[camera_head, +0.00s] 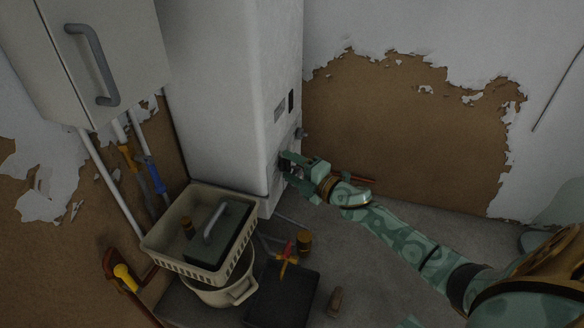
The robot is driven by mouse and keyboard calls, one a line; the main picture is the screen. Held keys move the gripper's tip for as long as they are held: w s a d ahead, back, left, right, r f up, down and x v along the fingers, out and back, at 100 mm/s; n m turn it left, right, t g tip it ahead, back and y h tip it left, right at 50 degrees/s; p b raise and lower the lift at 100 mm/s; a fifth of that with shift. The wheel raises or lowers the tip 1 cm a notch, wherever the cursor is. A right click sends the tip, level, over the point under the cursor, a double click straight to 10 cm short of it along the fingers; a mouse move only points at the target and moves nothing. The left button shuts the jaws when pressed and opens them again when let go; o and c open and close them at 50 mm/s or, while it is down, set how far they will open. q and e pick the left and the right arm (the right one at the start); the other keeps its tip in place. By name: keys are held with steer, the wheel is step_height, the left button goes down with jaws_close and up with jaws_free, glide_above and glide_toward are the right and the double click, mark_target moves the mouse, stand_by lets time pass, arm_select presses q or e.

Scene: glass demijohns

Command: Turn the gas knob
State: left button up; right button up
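My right gripper (288,168) is at the front of the tall white cabinet (225,90), reaching in from the right. Its two fingers stand apart, one above the other. A small dark knob (283,164) on the cabinet front shows at the fingertips, partly hidden by them. I cannot tell whether the fingers touch it. Another small dark knob (301,133) sits a little higher on the same front and is clear of the gripper. No label shows which is the gas knob. My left gripper is not in view.
A beige basket (150,246) with a dark green handled thing (222,238) sits over a pale pot (238,290) below the cabinet. A red-and-yellow valve-like thing (287,258) and a brown jar (305,242) stand nearby. A grey wall box (100,55) hangs at left.

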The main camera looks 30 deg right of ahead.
steer(key=b+v, duration=0.2)
steer(key=v, duration=1.4)
steer(key=shift+s, duration=0.2)
steer(key=shift+r, duration=0.1)
